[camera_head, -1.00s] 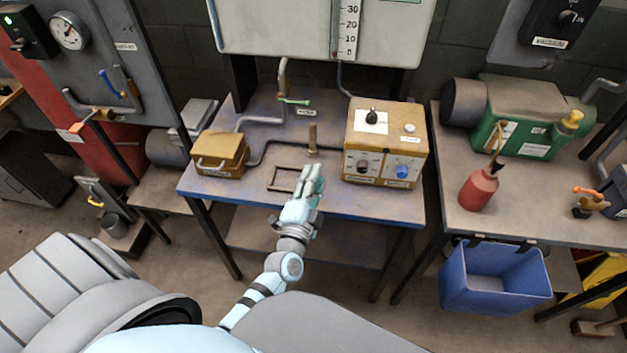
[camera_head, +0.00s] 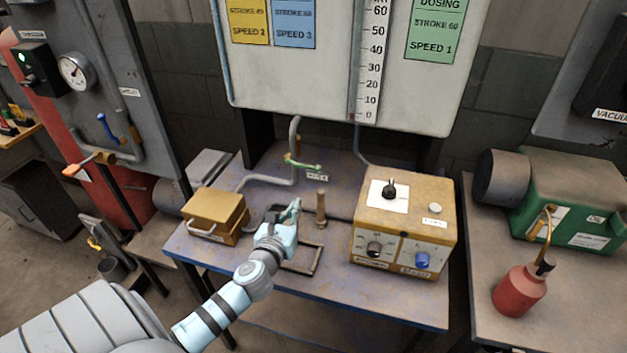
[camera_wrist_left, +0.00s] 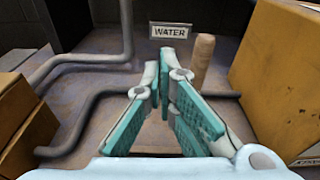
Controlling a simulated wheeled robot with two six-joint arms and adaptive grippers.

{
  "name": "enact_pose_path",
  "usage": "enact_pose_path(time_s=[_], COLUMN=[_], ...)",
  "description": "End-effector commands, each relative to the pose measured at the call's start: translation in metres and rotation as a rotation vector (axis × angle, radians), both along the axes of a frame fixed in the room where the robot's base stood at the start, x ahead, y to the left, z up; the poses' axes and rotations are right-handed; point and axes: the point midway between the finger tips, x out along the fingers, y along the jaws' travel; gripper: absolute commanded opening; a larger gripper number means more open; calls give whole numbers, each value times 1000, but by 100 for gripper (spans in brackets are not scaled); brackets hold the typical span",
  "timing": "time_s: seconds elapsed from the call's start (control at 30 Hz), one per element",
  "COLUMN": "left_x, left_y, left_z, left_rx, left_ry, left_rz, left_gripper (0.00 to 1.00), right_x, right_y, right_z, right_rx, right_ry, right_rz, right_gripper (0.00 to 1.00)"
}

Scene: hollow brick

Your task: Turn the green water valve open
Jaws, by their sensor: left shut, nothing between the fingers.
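The green water valve handle (camera_head: 303,163) sits on a grey pipe (camera_head: 296,135) at the back of the blue-edged table. It lies crosswise to the pipe. A WATER label (camera_head: 317,177) stands just below it and also shows in the wrist view (camera_wrist_left: 169,30). My left gripper (camera_head: 294,206) is shut and empty, in front of the valve and apart from it. In the left wrist view its teal-padded fingers (camera_wrist_left: 164,66) point toward the label, and the green handle is out of that view. My right gripper is not in view.
A wooden post (camera_head: 321,208) stands close right of my left gripper. A yellow box with knobs (camera_head: 405,222) is further right, and a smaller yellow box (camera_head: 214,215) is on the left. A dark rectangular frame (camera_head: 318,260) lies on the table beneath. A gauge board (camera_head: 300,85) rises behind.

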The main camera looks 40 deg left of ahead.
Motion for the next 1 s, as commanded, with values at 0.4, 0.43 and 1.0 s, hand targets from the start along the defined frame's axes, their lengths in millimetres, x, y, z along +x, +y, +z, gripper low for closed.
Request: enact_pose_path(time_s=[0.4, 0.43, 1.0], left_x=[71, 77, 90], left_y=[13, 16, 24], left_z=[-13, -14, 23], left_rx=[-6, -7, -6], left_ry=[3, 3, 5], left_rz=[-10, -9, -9], left_gripper=[0, 0, 0], right_x=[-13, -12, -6], right_y=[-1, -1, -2], right_z=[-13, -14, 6], right_rx=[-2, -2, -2], right_ry=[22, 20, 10], right_rz=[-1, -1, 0], right_gripper=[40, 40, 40])
